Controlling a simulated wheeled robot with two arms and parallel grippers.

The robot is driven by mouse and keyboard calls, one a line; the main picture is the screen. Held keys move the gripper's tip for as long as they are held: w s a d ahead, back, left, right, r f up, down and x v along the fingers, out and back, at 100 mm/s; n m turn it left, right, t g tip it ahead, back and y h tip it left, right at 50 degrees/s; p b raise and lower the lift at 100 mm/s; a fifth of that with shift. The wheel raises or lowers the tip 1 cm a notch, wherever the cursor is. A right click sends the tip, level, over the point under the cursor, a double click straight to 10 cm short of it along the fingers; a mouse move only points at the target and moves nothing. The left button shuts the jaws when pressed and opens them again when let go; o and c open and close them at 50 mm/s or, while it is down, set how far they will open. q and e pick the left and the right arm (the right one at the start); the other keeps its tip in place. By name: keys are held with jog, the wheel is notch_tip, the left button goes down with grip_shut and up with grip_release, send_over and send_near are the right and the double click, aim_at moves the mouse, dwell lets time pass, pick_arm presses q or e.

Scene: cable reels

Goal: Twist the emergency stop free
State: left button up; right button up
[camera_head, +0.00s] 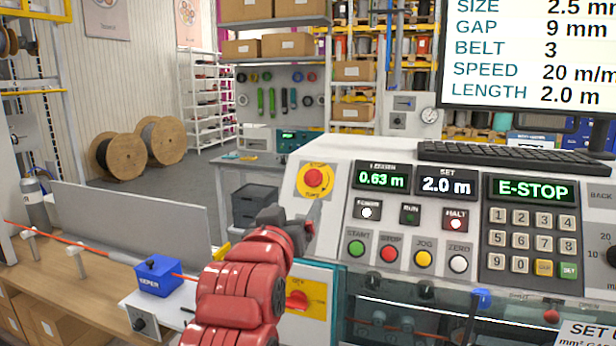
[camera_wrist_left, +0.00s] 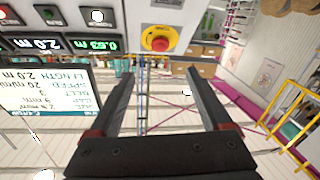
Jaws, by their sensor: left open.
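The emergency stop (camera_head: 313,177) is a red mushroom button on a yellow plate at the left end of the control panel. It also shows in the left wrist view (camera_wrist_left: 159,40), beyond the fingers at the top middle. My left gripper (camera_head: 312,216) is just below it in the head view, at the end of my red arm. In the left wrist view its two dark fingers (camera_wrist_left: 160,80) are spread wide with nothing between them. They look apart from the button. The display (camera_head: 535,190) reads E-STOP. My right gripper is not in view.
The panel carries several buttons (camera_head: 390,254), a keypad (camera_head: 533,242) and a keyboard (camera_head: 510,158) on top. A monitor (camera_head: 530,50) stands at the upper right. A blue box (camera_head: 157,277) and an orange cable (camera_head: 80,243) are at the lower left.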

aim_at(312, 179)
pick_arm(q)
jog(key=w+d+p, duration=0.1)
jog(key=w+p, duration=0.1)
jog(key=w, duration=0.2)
jog(key=w+p, duration=0.2)
jog(key=w, duration=0.3)
jog(key=w+d+p, duration=0.1)
jog(key=w+p, duration=0.1)
jog(key=w, duration=0.3)
jog(key=shift+w+d+r, duration=0.2)
jog(key=shift+w+d, duration=0.05)
jog(key=shift+d, duration=0.05)
jog(key=shift+w+d+f+p, duration=0.1)
jog(key=shift+w+p, duration=0.05)
jog(key=shift+w, duration=0.25)
jog(key=shift+w+d+f+p, duration=0.1)
jog(key=shift+w+p, duration=0.05)
jog(key=shift+w, duration=0.2)
